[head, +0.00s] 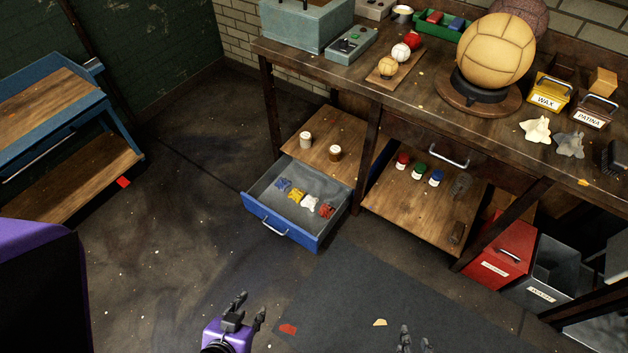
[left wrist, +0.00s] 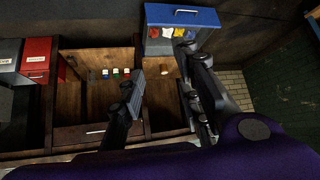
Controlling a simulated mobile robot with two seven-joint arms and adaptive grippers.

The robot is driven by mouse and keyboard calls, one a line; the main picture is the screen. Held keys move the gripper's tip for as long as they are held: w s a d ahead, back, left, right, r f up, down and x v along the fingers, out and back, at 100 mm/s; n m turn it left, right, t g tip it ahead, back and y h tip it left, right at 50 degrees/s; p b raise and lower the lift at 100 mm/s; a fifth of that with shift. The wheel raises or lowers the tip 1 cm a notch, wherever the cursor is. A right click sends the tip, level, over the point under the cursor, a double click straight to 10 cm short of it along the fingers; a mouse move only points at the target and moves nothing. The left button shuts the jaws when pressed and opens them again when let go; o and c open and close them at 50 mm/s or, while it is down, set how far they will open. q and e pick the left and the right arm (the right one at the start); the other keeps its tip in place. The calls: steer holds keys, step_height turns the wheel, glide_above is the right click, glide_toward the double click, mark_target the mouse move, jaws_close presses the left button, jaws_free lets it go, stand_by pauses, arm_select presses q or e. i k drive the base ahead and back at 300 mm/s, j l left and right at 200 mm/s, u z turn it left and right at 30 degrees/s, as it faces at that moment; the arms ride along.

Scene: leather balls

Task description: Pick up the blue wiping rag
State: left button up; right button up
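The blue wiping rag (head: 283,184) lies crumpled at the left end of a row of rags inside the open blue drawer (head: 262,225). Beside it are a yellow rag (head: 296,195), a white rag (head: 309,203) and a red rag (head: 326,211). The drawer also shows at the top of the left wrist view (left wrist: 208,18), with the blue rag (left wrist: 190,35) partly behind a finger. My left gripper (head: 251,305) is open and empty, in front of the drawer and apart from it. My right gripper (head: 414,338) shows only its fingertips at the bottom edge; they look apart and empty.
The workbench (head: 400,95) stands over the drawer, with its legs close by. Two small jars (head: 335,153) stand on the shelf behind the drawer. A dark mat (head: 350,300) lies on the floor.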

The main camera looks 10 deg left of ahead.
mark_target(284, 183)
steer(key=i+j+z, duration=0.15)
steer(key=z, duration=0.15)
steer(key=i+j+z, duration=0.1)
steer(key=j+z, duration=0.5)
steer(key=i+j+z, duration=0.15)
steer(key=j, duration=0.45)
steer(key=j+z, duration=0.15)
steer(key=j, duration=0.4)
steer(key=i+j, duration=0.1)
steer(key=j, duration=0.85)
steer(key=j+z, duration=0.1)
steer(key=j, duration=0.8)
steer(key=i, duration=0.05)
